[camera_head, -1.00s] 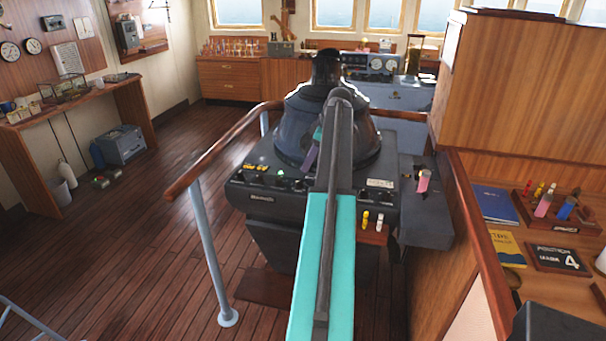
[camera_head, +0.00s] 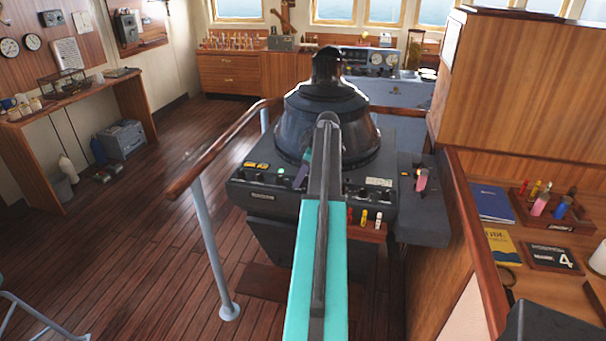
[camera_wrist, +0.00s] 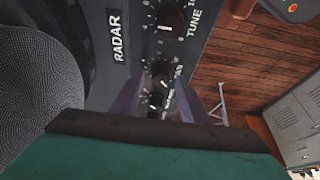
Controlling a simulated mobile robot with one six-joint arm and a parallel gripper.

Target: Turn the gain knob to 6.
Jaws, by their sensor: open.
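The radar console (camera_head: 262,210) stands mid-picture in the head view, with a row of knobs on its sloped front edge. In the wrist view, the TUNE knob (camera_wrist: 172,17) is at the top, beside the RADAR label (camera_wrist: 118,36). A dark knob (camera_wrist: 160,75) with a white pointer lies below it, between my fingers; its label and scale are partly hidden, so I cannot read its setting. My gripper (camera_wrist: 161,98) is open, with purple fingers on either side of this knob. I cannot tell whether they touch it. In the head view, my arm hides most of the gripper.
A wooden handrail (camera_head: 222,145) on a pale post curves along the console's left side. A side box (camera_head: 422,222) with a pink-handled lever adjoins its right. A wooden desk with books (camera_head: 492,203) is at the right.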

